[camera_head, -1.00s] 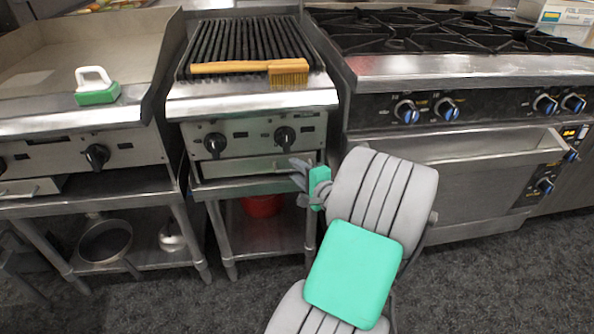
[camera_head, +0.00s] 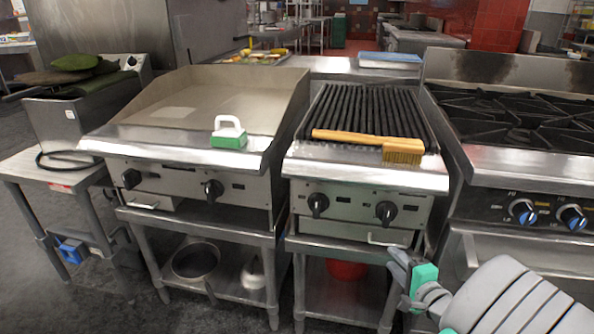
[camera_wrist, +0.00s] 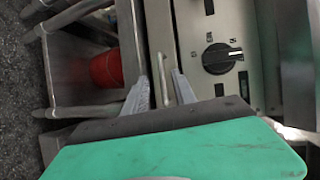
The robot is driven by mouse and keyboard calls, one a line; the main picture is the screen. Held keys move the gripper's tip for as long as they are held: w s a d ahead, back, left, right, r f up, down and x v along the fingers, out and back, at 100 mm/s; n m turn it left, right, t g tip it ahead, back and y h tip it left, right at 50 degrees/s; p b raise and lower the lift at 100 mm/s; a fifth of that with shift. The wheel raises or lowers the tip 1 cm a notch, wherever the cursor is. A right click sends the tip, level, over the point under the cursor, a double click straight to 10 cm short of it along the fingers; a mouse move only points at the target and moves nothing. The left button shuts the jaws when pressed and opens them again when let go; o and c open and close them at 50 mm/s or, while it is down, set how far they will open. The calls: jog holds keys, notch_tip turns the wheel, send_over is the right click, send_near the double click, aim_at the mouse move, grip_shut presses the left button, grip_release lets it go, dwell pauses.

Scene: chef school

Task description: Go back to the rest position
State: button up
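My gripper (camera_head: 396,270) is at the lower right of the head view, in front of the charbroiler's lower front (camera_head: 350,212). Its two fingers stand apart in the wrist view (camera_wrist: 164,92), with nothing held between them. The charbroiler's drawer handle (camera_wrist: 182,78) shows beyond the fingers in the wrist view. It cannot be told from the frames how close the fingers are to that handle. My arm extends to the lower right of the head view.
A wooden-handled brush (camera_head: 368,137) lies on the charbroiler. A green-and-white scrubber (camera_head: 229,135) stands on the griddle (camera_head: 190,97). A pan (camera_head: 195,262) and a red container (camera_head: 346,269) are on lower shelves. The burner range (camera_head: 525,115) is at right. Open floor lies at lower left.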

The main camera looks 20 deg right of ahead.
jog(key=w+a+r+n+g+y+p, duration=0.2)
jog(key=a+r+n+g+y+p, duration=0.15)
jog(key=a+r+n+p, duration=0.5)
jog(key=w+a+r+n+g+y+p, duration=0.2)
jog(key=a+r+n+g+p, duration=0.2)
jog(key=a+r+p, duration=0.55)
jog(key=s+a+r+n+g+h+p, duration=0.3)
jog(key=s+a+r+n+p, duration=0.4)
jog(key=a+r, duration=0.5)
jog(key=s+r+g+p, duration=0.1)
jog(key=s+p, duration=0.1)
jog(key=p, duration=0.1)
jog(key=shift+s+r+p, duration=0.15)
jog(key=shift+r+p, duration=0.25)
jog(key=shift+a+n, duration=0.1)
jog(key=shift+n, duration=0.15)
